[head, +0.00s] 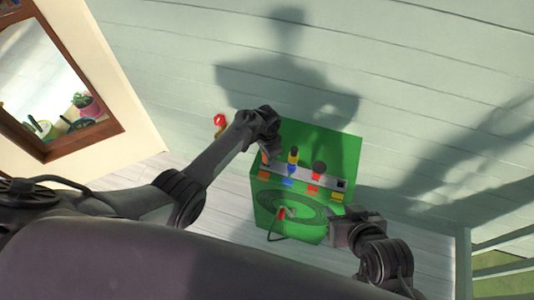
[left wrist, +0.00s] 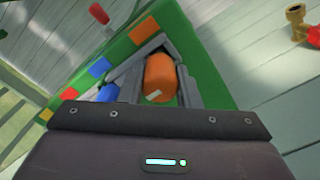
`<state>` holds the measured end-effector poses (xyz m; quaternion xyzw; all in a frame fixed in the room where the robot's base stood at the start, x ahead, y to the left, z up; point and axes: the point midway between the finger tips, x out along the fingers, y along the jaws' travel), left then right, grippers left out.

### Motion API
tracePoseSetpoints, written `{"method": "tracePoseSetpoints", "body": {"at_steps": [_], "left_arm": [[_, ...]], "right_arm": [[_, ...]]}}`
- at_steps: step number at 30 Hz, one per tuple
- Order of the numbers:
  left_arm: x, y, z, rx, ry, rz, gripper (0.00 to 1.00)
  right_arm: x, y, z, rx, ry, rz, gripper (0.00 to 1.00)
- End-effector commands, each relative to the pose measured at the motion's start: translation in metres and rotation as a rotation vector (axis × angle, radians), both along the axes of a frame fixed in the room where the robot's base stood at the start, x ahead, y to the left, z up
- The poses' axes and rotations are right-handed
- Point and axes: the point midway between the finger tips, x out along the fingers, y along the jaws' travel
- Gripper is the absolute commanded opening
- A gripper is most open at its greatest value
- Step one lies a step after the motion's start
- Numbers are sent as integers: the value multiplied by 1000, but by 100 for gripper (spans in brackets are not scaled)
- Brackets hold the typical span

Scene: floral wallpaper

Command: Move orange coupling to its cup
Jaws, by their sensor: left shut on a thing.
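The orange coupling (left wrist: 160,78) lies between the grey fingers of my left gripper (left wrist: 158,58) in the left wrist view, and the fingers are shut on it. In the head view my left gripper (head: 266,146) is at the left end of the green box's (head: 325,143) grey ledge, with a bit of orange below it. Whether the coupling touches the ledge or a cup cannot be told. Colour patches run along the ledge's front: orange (head: 264,175), blue (head: 288,182), red (head: 313,190) and yellow (head: 337,196). My right gripper (head: 346,228) is beside the box's right side; its fingers are unclear.
A red valve (head: 219,121) is left of the box. A framed mirror or window (head: 50,75) is at upper left.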

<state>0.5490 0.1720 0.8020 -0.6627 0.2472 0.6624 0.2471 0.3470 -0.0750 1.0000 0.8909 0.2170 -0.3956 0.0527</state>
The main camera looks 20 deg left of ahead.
Motion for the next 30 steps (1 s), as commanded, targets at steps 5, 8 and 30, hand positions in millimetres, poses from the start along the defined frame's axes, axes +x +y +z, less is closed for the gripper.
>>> {"method": "tracePoseSetpoints", "body": {"at_steps": [5, 8, 30], "left_arm": [[0, 0, -5, 0, 0, 0, 6], [0, 0, -8, 0, 0, 0, 6], [0, 0, -20, -1, -1, 0, 53]], "right_arm": [[0, 0, -5, 0, 0, 0, 36], [0, 0, -7, 0, 0, 0, 36], [0, 0, -16, 0, 0, 0, 36]]}}
